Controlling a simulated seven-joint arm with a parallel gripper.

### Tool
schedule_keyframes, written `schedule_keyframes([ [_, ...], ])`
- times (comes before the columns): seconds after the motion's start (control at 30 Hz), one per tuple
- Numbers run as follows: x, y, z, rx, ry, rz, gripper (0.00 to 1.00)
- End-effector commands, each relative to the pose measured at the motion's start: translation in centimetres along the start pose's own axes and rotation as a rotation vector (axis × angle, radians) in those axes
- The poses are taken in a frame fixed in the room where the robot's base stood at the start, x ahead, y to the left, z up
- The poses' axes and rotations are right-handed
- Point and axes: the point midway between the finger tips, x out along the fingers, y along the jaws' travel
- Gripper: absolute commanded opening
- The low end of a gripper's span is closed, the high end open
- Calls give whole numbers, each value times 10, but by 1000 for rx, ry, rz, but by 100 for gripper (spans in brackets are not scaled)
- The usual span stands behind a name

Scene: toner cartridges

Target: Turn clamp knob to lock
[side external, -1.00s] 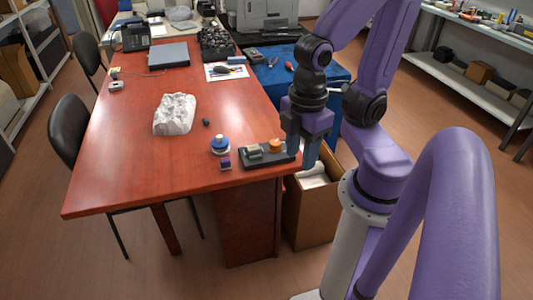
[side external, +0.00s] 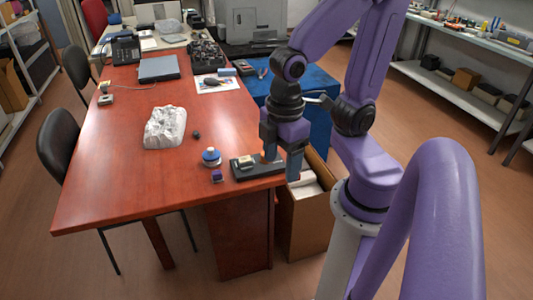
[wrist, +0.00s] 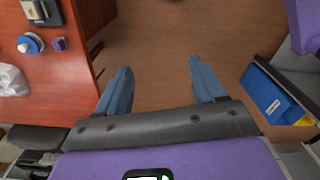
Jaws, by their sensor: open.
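The clamp fixture, a dark base with a pale metal block (side external: 246,161), lies at the table's near right corner. It also shows at the top left edge of the wrist view (wrist: 40,14), partly cut off. The clamp's orange knob is hidden behind my gripper in the side view, and I cannot make it out in the wrist view. My gripper (side external: 281,168) points down beside the fixture's right end. In the wrist view my gripper (wrist: 160,72) has its two blue fingers wide apart, with only floor between them.
A blue-and-white round part (side external: 211,157) and a small purple block (side external: 217,176) stand left of the fixture. A white crumpled piece (side external: 166,127) lies farther left. An open cardboard box (side external: 308,215) stands on the floor beside the table. The table's front left is clear.

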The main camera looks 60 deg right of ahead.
Motion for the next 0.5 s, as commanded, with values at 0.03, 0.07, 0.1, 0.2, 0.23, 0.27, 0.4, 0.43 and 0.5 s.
schedule_keyframes([
  [0.03,2,12,-5,35,-5,2,69],
  [0.07,3,20,-8,53,-5,2,69],
  [0.1,5,32,-12,78,-7,3,69],
  [0.2,10,61,-18,138,-10,6,69],
  [0.23,11,70,-19,154,-10,7,69],
  [0.27,13,79,-20,172,-11,7,69],
  [0.4,22,124,-16,254,-15,9,69],
  [0.43,24,134,-14,272,-16,9,69],
  [0.5,29,157,-8,313,-17,10,69],
])
